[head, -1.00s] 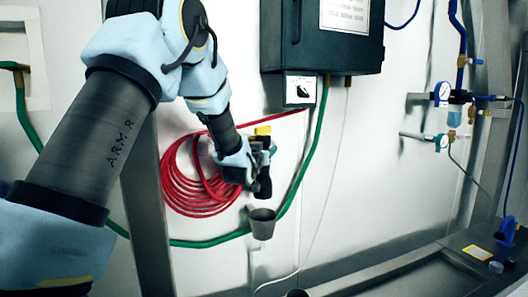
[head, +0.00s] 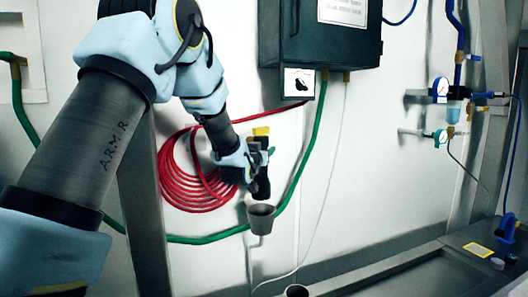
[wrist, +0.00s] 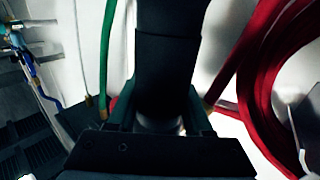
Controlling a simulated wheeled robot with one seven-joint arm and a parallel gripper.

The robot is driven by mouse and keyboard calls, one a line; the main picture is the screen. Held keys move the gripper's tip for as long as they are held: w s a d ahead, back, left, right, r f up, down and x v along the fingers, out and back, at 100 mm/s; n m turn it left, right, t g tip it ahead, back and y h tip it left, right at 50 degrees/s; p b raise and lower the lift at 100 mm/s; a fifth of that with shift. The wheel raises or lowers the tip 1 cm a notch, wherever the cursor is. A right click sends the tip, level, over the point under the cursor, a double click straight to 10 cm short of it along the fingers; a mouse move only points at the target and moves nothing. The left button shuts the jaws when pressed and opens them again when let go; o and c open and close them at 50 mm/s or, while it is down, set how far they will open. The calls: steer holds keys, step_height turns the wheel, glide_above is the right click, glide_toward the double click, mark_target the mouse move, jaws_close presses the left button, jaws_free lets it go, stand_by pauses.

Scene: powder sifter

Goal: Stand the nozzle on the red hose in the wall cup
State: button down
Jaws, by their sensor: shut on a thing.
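The nozzle (head: 262,184) is a dark cylinder, held roughly upright in front of the wall. My gripper (head: 257,161) is shut on it, and the fingers partly hide it. In the wrist view the nozzle (wrist: 168,55) fills the upper middle, between the fingers of my gripper (wrist: 160,120). The grey wall cup (head: 261,219) is right below the nozzle. The nozzle's lower end is close above the cup's rim; I cannot tell whether they touch. The red hose (head: 180,185) hangs coiled to the left, behind my gripper, and shows at the right of the wrist view (wrist: 262,85).
A green hose (head: 303,165) runs down the wall and passes behind the cup. A dark cabinet (head: 330,38) hangs above. Gauges (head: 441,90) and blue tubing are at the right, over a trough-like bench (head: 385,270). The wall right of the cup is mostly clear.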

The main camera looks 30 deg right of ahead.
steer(key=shift+f+b, duration=5)
steer(key=shift+f, duration=0.15)
steer(key=shift+f+b, duration=0.55)
steer(key=shift+b, duration=0.05)
steer(key=c, duration=0.6)
jaws_free()
steer(key=o, duration=0.4)
steer(key=shift+f, duration=0.15)
steer(key=shift+a, duration=0.1)
steer(key=b+v, duration=0.3)
steer(key=v, duration=0.7)
steer(key=shift+s+a, duration=0.2)
steer(key=shift+s, duration=0.1)
